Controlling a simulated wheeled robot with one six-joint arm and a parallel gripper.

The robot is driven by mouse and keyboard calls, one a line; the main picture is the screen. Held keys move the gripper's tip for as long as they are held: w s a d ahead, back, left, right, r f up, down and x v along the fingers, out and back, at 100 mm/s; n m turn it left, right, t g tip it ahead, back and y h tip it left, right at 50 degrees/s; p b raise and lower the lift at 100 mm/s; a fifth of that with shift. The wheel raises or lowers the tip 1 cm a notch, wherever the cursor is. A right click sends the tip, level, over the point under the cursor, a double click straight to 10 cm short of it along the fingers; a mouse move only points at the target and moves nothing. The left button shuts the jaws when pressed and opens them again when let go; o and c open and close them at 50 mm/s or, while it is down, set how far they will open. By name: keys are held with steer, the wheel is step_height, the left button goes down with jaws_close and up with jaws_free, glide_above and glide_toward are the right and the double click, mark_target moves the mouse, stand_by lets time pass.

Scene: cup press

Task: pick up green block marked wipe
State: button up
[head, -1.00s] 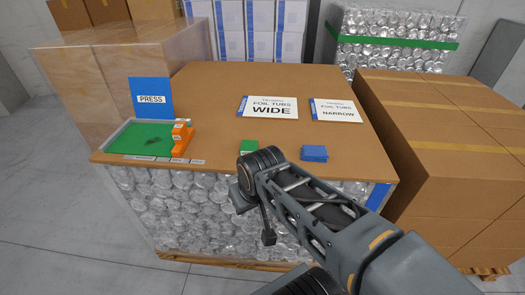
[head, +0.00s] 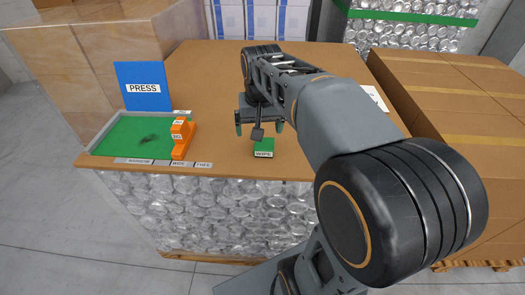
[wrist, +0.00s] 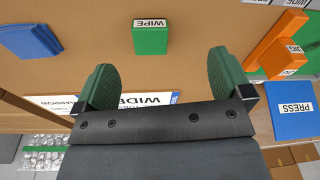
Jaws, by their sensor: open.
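The green block marked WIPE (head: 264,148) stands on the brown table top near its front edge. In the wrist view the green block (wrist: 150,37) lies ahead of my fingers, roughly in line with the gap between them and apart from both. My gripper (head: 259,128) is open and empty, above the table just behind the block in the head view. Its two green finger pads show in the wrist view (wrist: 162,82), spread wide.
A blue block (wrist: 30,40) lies to one side of the green block. An orange stepped piece (head: 182,138) stands at the green tray (head: 105,140), by a blue PRESS sign (head: 143,87). Stacked cartons (head: 455,120) flank the table's right side. My arm hides much of the table's right half.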

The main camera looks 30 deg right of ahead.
steer(key=w+d, duration=0.1)
steer(key=w+d+m+g+b, duration=0.1)
steer(key=w+d, duration=0.1)
steer(key=w+d+m, duration=0.1)
steer(key=w, duration=0.1)
steer(key=shift+w+d+f, duration=0.15)
steer(key=shift+w+f, duration=0.1)
steer(key=shift+f, duration=0.05)
steer(key=b, duration=0.1)
glide_above(264, 144)
steer(key=shift+g, duration=0.3)
step_height(264, 144, down, 7)
steer(key=shift+w+d+f, duration=0.1)
steer(key=shift+d, duration=0.05)
steer(key=shift+f, duration=3.2)
steer(key=shift+c, duration=0.2)
steer(key=c, duration=1)
steer(key=shift+r, duration=0.1)
